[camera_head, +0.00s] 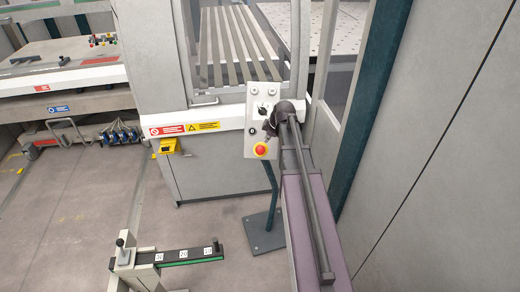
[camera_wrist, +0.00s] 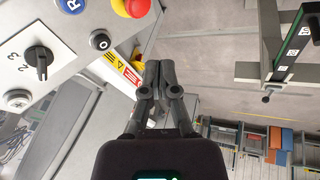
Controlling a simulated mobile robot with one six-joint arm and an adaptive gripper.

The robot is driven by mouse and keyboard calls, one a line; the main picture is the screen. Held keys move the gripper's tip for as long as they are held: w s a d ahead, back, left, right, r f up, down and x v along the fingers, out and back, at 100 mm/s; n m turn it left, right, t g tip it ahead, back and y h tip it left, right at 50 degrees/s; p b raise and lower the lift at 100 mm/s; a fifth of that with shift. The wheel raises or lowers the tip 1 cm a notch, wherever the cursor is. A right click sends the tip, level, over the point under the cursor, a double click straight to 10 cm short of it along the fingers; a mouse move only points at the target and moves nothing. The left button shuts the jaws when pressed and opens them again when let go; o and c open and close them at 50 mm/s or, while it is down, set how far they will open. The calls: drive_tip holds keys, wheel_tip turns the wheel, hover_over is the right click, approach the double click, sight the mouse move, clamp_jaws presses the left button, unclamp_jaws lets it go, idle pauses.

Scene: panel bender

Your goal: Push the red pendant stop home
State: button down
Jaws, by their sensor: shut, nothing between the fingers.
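The red stop (camera_head: 261,149) is a round red button on a yellow collar, low on the grey pendant panel (camera_head: 251,140). In the wrist view the red stop (camera_wrist: 138,7) is cut by the top edge, on the pendant's panel (camera_wrist: 85,20) at upper left. My gripper (camera_head: 269,127) is in front of the panel, a little above the stop in the head view. In the wrist view my gripper (camera_wrist: 159,70) has its fingers together and empty, below the stop in the picture. No contact with the stop shows; the exact gap cannot be told.
A post (camera_head: 271,190) holds the pendant. A measuring stand (camera_head: 180,256) is at lower left. Open floor (camera_head: 90,220) lies left.

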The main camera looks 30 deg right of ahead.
drive_tip(key=shift+f, duration=0.15)
drive_tip(key=b, duration=1)
approach(259, 151)
drive_tip(key=f, duration=0.1)
drive_tip(key=a+f, duration=0.1)
drive_tip(key=f, duration=0.1)
drive_tip(key=a+f, duration=0.1)
drive_tip(key=shift+w+a+f, duration=0.15)
drive_tip(key=shift+a+f, duration=0.1)
drive_tip(key=shift+f, duration=0.1)
drive_tip(key=shift+w+d+f+b, duration=0.4)
drive_tip(key=shift+w+f, duration=0.05)
drive_tip(key=shift+w, duration=0.2)
drive_tip(key=shift+w+d+f+b, duration=0.4)
drive_tip(key=shift+w+f, duration=0.1)
drive_tip(key=shift+w, duration=0.15)
